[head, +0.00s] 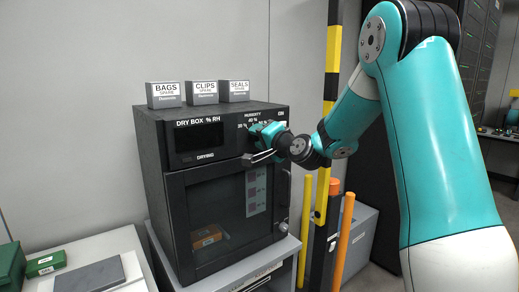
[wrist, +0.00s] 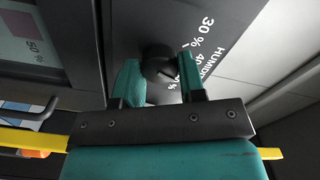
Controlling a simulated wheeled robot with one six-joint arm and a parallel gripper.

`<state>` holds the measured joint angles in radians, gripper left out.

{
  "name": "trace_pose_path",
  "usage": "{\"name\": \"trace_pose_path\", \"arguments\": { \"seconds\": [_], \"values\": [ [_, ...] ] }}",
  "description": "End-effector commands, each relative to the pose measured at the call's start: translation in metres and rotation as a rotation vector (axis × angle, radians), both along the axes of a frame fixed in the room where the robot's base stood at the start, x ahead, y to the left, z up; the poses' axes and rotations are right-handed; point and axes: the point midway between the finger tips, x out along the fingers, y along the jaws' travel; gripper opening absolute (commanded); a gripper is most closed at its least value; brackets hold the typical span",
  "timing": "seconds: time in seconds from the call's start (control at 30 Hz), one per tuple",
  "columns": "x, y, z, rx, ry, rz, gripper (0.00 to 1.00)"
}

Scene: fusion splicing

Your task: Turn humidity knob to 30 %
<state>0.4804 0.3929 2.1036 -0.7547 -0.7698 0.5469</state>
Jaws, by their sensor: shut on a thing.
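The dry box (head: 160,190) is a dark cabinet with a glass door, a panel reading DRY BOX % RH and a display. Its dark round humidity knob (wrist: 158,58) shows between my teal fingers in the wrist view. My gripper (head: 262,134) is at the upper right of the panel, shut on the knob, and hides it in the head view. The wrist view (wrist: 159,68) shows one finger on each side of the knob. Printed marks 30 % and 40 % and part of HUMIDITY lie beside it. The knob's pointer cannot be made out.
Boxes marked BAGS (head: 165,95), CLIPS (head: 204,92) and SEALS (head: 235,91) stand on top of the dry box. A door handle (head: 258,157) sits just below my gripper. A yellow-black post (head: 331,60) and orange posts (head: 344,230) stand to the right.

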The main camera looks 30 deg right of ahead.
Motion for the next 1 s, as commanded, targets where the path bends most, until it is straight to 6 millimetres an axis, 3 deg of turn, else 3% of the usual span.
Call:
{"name": "trace_pose_path", "arguments": {
  "seconds": [0.07,1.0],
  "values": [
    [-0.0004,0.0004,-0.0077,-0.076,-0.005,0.000,0.14],
    [-0.0003,0.0001,-0.0072,-0.930,-0.030,0.000,0.14]
  ]
}}
